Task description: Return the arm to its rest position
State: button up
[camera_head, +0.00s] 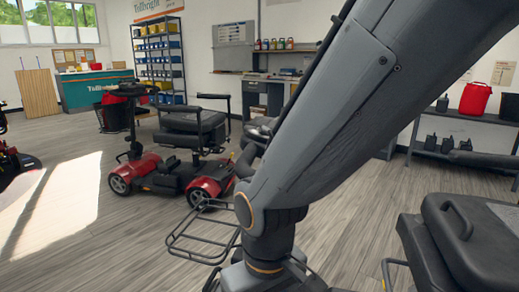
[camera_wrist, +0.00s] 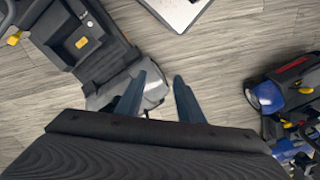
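My arm (camera_head: 335,125) crosses the head view from the upper right down to the bottom middle, raised and bent at a joint. My gripper (camera_wrist: 159,77) shows in the wrist view with two dark fingers apart. I see nothing held between them. Below and beyond the fingers lies a grey and white part (camera_wrist: 150,92) of something, partly covered by the fingers; I cannot tell if they touch it. The gripper's fingers cannot be made out in the head view.
A red scooter (camera_head: 165,172) stands left of my arm. A dark seat (camera_head: 470,240) is close at the lower right. A wire basket (camera_head: 205,232) is near my arm. In the wrist view, a blue-and-red machine (camera_wrist: 285,95) is at the right. Floor (camera_head: 100,235) is open at left.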

jog(key=d+r+m+p, duration=0.3)
jog(key=d+r+p, duration=0.6)
jog(key=r+p, duration=0.3)
jog(key=d+r+m+p, duration=0.3)
jog(key=d+r+p, duration=0.7)
jog(key=r+p, duration=0.2)
jog(key=shift+s+h, duration=0.3)
jog(key=shift+s, duration=0.05)
jog(key=shift+r+m, duration=0.1)
jog(key=shift+m, duration=0.2)
